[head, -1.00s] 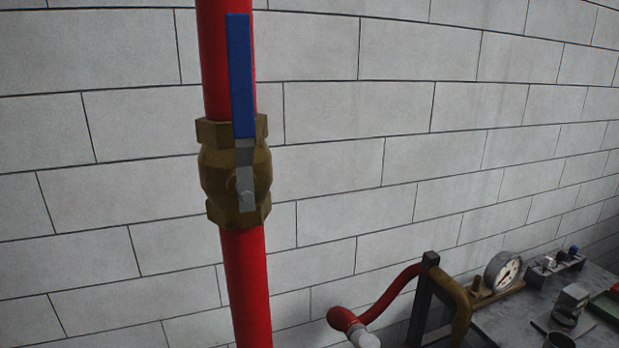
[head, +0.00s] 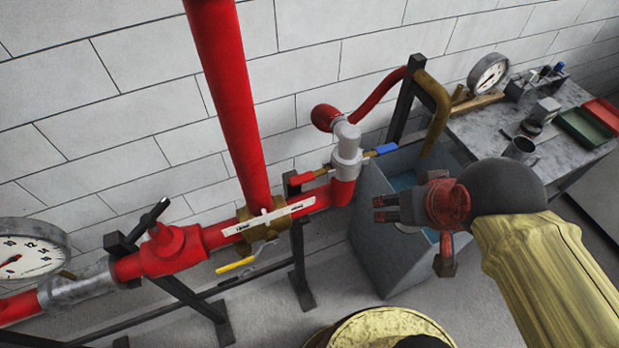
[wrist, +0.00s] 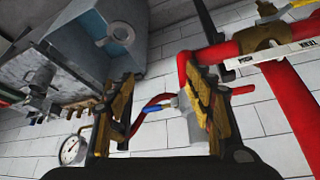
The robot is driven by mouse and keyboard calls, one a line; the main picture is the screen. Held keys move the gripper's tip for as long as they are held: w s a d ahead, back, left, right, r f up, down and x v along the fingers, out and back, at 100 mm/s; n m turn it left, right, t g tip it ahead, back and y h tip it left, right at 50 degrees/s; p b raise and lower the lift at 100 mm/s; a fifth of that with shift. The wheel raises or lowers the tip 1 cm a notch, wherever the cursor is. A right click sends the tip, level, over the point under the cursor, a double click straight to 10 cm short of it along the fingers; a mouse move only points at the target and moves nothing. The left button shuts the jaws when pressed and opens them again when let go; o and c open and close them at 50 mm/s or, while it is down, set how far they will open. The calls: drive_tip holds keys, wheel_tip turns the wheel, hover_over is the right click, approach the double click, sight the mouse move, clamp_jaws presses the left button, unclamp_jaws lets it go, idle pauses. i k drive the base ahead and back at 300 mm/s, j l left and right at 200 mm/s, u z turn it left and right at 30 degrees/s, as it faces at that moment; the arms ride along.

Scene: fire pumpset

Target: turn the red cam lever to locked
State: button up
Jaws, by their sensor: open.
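The red cam lever (head: 303,179) sticks out to the left of a grey coupling (head: 347,157) on the red pipe. A blue lever (head: 384,150) sticks out on the coupling's other side. In the wrist view the red lever (wrist: 243,90) is right of the right finger, and the blue lever (wrist: 155,107) shows between the fingers. My gripper (head: 384,208) is open and empty, apart from the coupling, to its lower right in the head view. The gripper's fingers also show in the wrist view (wrist: 158,75).
A grey water tank (head: 372,235) stands below my gripper. A white lettered strip (head: 268,220) crosses a brass valve with a yellow handle (head: 235,265). A vertical red pipe (head: 228,90) rises above it. A workbench (head: 480,130) with a gauge is at right.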

sight(296, 181)
drive_tip(key=k+u, duration=0.25)
drive_tip(key=u, duration=0.15)
drive_tip(key=k+u, duration=0.55)
drive_tip(key=u, duration=0.25)
